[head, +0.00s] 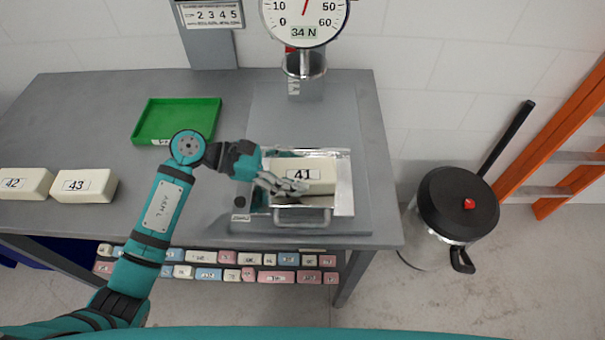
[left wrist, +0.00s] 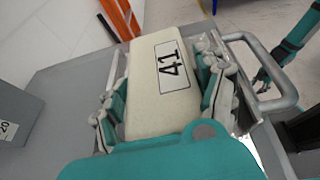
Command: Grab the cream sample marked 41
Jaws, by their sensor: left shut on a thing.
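The cream sample marked 41 (head: 318,176) is a block in the shiny metal tray (head: 343,204) of the press, below the gauge. My left gripper (head: 287,182) reaches it from the left in the head view. In the left wrist view the left gripper (left wrist: 163,78) has its fingers on both sides of sample 41 (left wrist: 150,62), shut on it. The label faces up. Part of the block is hidden by the fingers in the head view. My right gripper (left wrist: 270,76) shows small at the upper right of the left wrist view; its jaw state is unclear.
Cream blocks 42 (head: 25,183) and 43 (head: 83,185) lie at the table's left. A green tray (head: 176,120) stands behind my left arm. The tray handle (head: 301,219) sticks out in front. Several coloured blocks fill a shelf below. A lidded bin (head: 452,205) stands right.

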